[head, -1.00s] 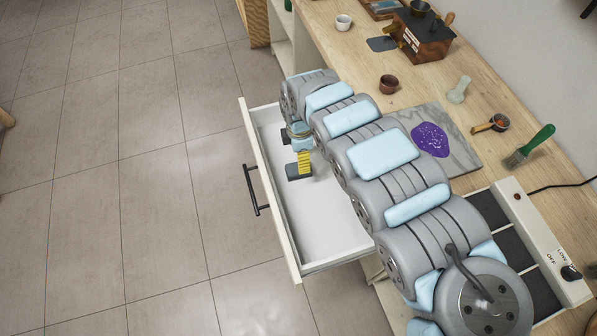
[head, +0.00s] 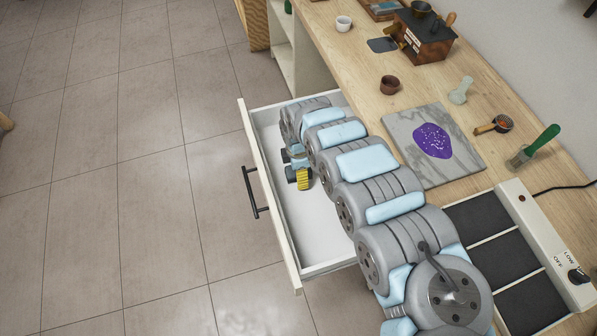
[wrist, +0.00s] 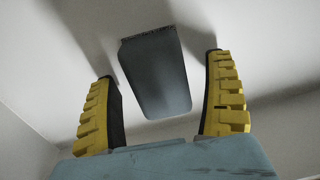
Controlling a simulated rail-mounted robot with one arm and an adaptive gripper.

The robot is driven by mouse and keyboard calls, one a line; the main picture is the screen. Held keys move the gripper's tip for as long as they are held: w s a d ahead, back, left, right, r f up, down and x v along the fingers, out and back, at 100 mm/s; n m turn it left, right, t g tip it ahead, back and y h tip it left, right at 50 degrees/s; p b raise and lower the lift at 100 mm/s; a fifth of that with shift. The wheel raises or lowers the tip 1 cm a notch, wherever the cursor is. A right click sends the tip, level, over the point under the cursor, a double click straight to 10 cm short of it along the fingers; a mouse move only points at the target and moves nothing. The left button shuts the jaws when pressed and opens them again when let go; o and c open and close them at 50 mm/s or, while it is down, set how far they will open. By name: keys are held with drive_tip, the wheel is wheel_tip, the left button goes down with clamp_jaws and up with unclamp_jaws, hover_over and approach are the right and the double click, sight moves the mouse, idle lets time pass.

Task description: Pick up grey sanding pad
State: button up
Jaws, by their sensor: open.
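The grey sanding pad (wrist: 156,72) lies on the white drawer floor in the wrist view. It is a dark blue-grey block with a rough, darker edge at its far end. My gripper (wrist: 160,92) is open, with one yellow-ridged finger on each side of the pad and a gap to both. Nothing is held. In the head view my gripper (head: 298,170) is down inside the open drawer (head: 312,232). There I cannot make out the pad clearly; my gripper and arm cover that area.
The drawer's front panel and black handle (head: 255,192) stand left of my gripper. The wooden worktop (head: 360,62) is to the right, with a marble slab (head: 462,170), a brown cup (head: 389,85), a green-handled brush (head: 534,146) and a switch box (head: 548,245).

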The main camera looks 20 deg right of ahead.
drive_tip(key=c, duration=1.3)
drive_tip(key=shift+o, duration=0.2)
drive_tip(key=shift+r, duration=0.15)
